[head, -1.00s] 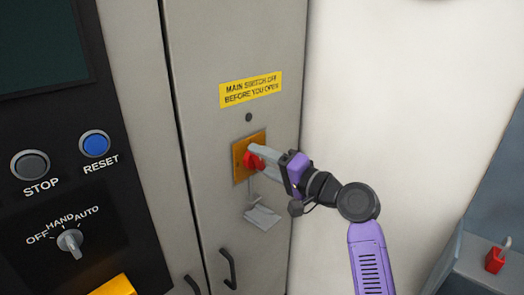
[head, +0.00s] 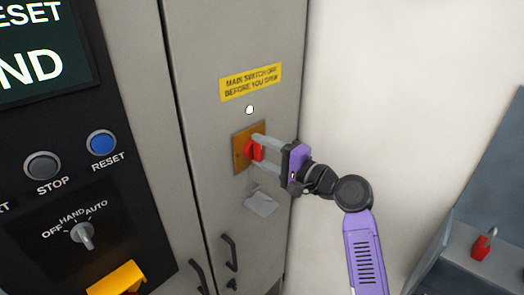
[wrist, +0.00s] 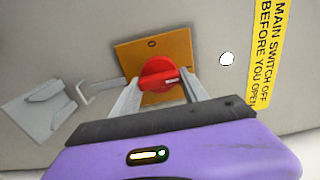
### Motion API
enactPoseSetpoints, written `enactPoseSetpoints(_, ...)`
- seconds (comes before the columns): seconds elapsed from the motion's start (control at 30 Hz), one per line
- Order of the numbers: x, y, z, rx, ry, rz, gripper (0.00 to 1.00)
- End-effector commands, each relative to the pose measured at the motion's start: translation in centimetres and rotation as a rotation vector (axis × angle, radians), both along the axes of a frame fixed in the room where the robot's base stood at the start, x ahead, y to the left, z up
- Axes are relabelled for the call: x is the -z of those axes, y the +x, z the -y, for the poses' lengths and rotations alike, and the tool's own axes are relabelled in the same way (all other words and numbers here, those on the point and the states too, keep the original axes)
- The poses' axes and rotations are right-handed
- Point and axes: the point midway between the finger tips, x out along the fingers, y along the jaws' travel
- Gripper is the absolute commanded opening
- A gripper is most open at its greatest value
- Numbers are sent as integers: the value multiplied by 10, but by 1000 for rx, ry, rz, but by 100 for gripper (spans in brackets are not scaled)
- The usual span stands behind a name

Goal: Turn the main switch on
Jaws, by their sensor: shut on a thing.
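The main switch is a red rotary knob (head: 253,151) on an orange-yellow plate (head: 239,160) on the grey cabinet door. My gripper (head: 257,152) has its two fingers on either side of the red knob and is shut on it. In the wrist view the red knob (wrist: 158,72) sits between the fingertips, with a white mark at its right end. The round lamp (head: 249,110) above the plate is lit white. A yellow label (head: 251,84) reading "MAIN SWITCH OFF BEFORE YOU OPEN" is above the lamp.
A grey metal hasp (wrist: 45,108) hangs beside the plate. A black panel at left has a lit screen (head: 40,60), STOP button (head: 42,166), blue RESET button (head: 102,143) and selector knob (head: 82,234). A red padlock (head: 483,244) rests on a grey surface at right.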

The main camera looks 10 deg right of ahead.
Motion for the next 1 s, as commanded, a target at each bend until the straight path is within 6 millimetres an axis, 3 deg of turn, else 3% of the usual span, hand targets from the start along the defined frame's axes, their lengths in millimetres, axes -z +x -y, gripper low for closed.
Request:
enactPoseSetpoints(0.13, 1, 0, 1, 1, -1, -2, 12)
enactPoseSetpoints(0.17, 1, 0, 1, 2, -1, -2, 54)
enactPoseSetpoints(0.27, 1, 0, 1, 1, -2, -1, 72)
enactPoseSetpoints(0.67, 1, -5, 4, 1, -2, 1, 72)
enactPoseSetpoints(1.0, 3, -48, 34, 3, -3, 1, 72)
